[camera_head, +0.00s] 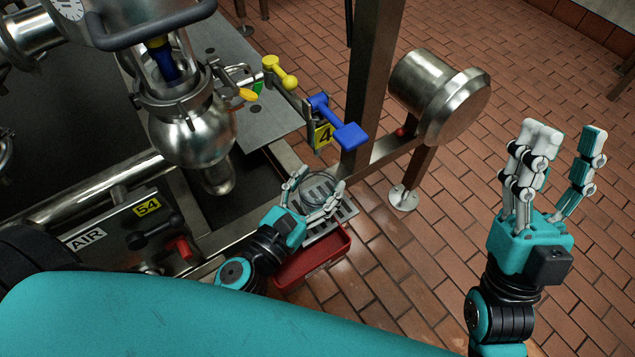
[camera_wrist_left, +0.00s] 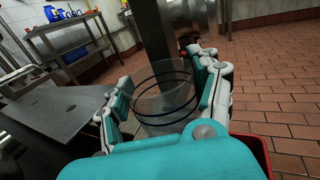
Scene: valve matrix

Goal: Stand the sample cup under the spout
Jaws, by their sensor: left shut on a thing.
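The clear sample cup (camera_wrist_left: 165,98) with dark rings stands out in the left wrist view, between the fingers of my left gripper (camera_wrist_left: 160,82). In the head view my left gripper (camera_head: 316,186) is shut on the cup (camera_head: 322,188), which is hard to see against the metal grate (camera_head: 345,212). I cannot tell whether the cup touches the grate. A short steel pipe end (camera_head: 218,180) hangs below the round steel valve body to the left of the gripper; I cannot tell whether it is the spout. My right gripper (camera_head: 562,138) is open and empty above the floor.
A blue lever (camera_head: 338,122) with a yellow 4 tag (camera_head: 322,136) and a yellow lever (camera_head: 281,75) sit behind the left gripper. A steel post (camera_head: 372,80) stands close by. A red bin (camera_head: 313,263) is below the left gripper.

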